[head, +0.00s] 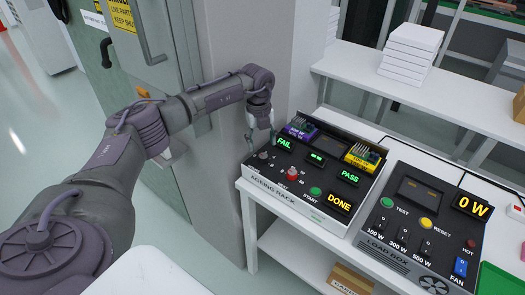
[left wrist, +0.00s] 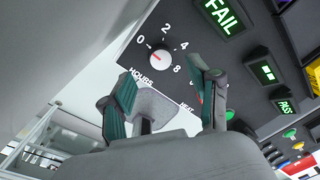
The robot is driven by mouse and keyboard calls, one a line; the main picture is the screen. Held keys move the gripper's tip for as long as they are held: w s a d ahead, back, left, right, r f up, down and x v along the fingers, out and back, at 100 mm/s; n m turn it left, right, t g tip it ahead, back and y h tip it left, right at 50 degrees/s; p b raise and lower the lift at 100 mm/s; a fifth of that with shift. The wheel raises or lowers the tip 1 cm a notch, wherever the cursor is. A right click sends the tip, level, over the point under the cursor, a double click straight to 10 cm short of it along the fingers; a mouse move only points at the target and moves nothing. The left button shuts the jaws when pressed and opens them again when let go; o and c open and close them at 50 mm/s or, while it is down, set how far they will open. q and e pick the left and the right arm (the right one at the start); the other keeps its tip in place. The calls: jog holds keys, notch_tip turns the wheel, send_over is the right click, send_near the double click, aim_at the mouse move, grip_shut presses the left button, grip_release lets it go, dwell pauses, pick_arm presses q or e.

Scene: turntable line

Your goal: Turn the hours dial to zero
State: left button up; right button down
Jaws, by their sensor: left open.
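The hours dial (left wrist: 160,61) is a round pale knob on the dark panel of the ageing rack (head: 275,193). In the head view the dial (head: 263,155) is small, at the rack's left end. My left gripper (head: 261,138) is just above the dial. In the left wrist view my left gripper (left wrist: 161,72) is open, with one finger on each side of the dial and nothing between them. My right gripper is out of view.
A red knob (head: 292,173) and a green START button (head: 315,191) sit right of the dial. FAIL (head: 285,142), PASS (head: 348,177) and DONE (head: 340,203) displays are lit. A load box (head: 420,225) stands to the right. A grey pillar (head: 225,130) is close behind my arm.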

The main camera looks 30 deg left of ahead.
aim_at(261, 156)
pick_arm(q)
notch_tip(261, 156, up, 7)
jog(key=shift+s+f, duration=0.15)
jog(key=shift+f, duration=0.05)
dwell(0.5)
